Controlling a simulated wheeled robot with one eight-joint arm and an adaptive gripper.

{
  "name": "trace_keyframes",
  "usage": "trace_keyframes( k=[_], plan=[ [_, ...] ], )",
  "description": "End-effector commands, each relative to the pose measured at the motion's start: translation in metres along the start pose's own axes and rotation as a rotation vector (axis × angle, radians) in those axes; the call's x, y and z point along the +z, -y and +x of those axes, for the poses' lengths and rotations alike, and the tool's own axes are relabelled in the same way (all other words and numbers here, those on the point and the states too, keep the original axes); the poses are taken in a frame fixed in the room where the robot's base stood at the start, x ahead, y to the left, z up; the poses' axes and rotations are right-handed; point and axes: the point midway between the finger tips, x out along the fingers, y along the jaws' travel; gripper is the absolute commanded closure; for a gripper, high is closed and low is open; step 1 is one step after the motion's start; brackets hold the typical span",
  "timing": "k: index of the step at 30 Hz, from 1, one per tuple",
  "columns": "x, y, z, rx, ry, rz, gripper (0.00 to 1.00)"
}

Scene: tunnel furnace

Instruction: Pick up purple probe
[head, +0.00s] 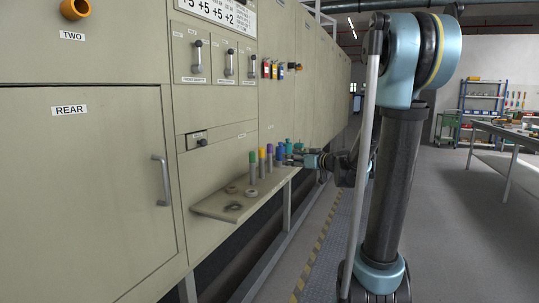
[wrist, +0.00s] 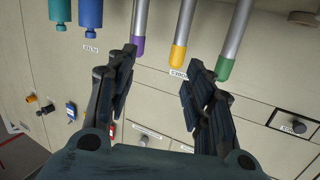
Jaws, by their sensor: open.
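The purple probe is a grey metal rod with a purple cap (head: 269,148). It stands upright in a row on the small shelf, between the yellow-capped probe (head: 262,153) and the blue pieces. In the wrist view, which looks inverted, the purple cap (wrist: 138,46) lies beside the left fingertip; I cannot tell whether they touch. The yellow cap (wrist: 178,56) shows between the fingertips, and the green cap (wrist: 226,68) is to the right. My gripper (wrist: 160,64) is open, with nothing seen gripped. In the head view my gripper (head: 292,158) is small, near the row's far end.
The green-capped probe (head: 253,157) is nearest in the row. Blue (wrist: 90,15) and teal (wrist: 60,10) pieces stand close beside purple. The shelf (head: 207,205) has rings at its near end. The furnace wall (head: 90,180) is close behind; the aisle is clear.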

Motion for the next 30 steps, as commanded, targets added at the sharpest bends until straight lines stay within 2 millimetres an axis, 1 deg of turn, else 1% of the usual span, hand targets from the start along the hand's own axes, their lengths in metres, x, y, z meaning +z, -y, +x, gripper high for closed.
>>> trace_keyframes(
  k=[1,3,6,9,11,14,24,30],
  plan=[
    [-0.005,-0.01,0.006,0.011,-0.031,-0.011,0.52],
    [-0.01,-0.02,0.012,0.027,-0.069,-0.025,0.52],
    [-0.015,-0.03,0.017,0.044,-0.104,-0.039,0.52],
    [-0.018,-0.035,0.021,0.052,-0.121,-0.046,0.52],
    [-0.019,-0.037,0.026,0.054,-0.126,-0.048,0.52],
    [-0.021,-0.037,0.039,0.053,-0.127,-0.048,0.52],
    [-0.028,-0.04,0.099,0.054,-0.125,-0.048,0.52],
    [-0.032,-0.042,0.129,0.054,-0.125,-0.048,0.52]
  ],
)
